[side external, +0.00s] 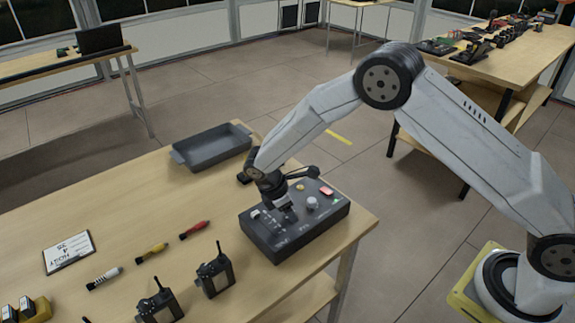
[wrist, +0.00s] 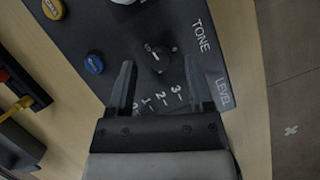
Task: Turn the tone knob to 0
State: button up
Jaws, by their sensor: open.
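The dark control box (side external: 325,220) sits on the wooden table near its right corner. In the wrist view, a small black knob (wrist: 157,57) with a pale pointer mark lies beside the TONE label (wrist: 201,36). The numbers 1, 2 and 3 show below it, with another mark partly hidden at the left finger. My gripper (wrist: 161,76) is open, its two fingers spread to either side just below the knob in the picture. I cannot tell whether they touch the panel. In the side view my gripper (side external: 287,211) points down over the box and hides part of its top.
A blue knob (wrist: 94,63) and a yellow one (wrist: 53,9) are on the panel's left. A pale knob (side external: 312,203) and red button (side external: 327,191) are close to my gripper. A grey tray (side external: 212,147) stands behind; radios (side external: 215,275) stand in front.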

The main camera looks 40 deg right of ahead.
jog(key=shift+d+f, duration=0.15)
jog(key=shift+f, duration=0.25)
grip_shut()
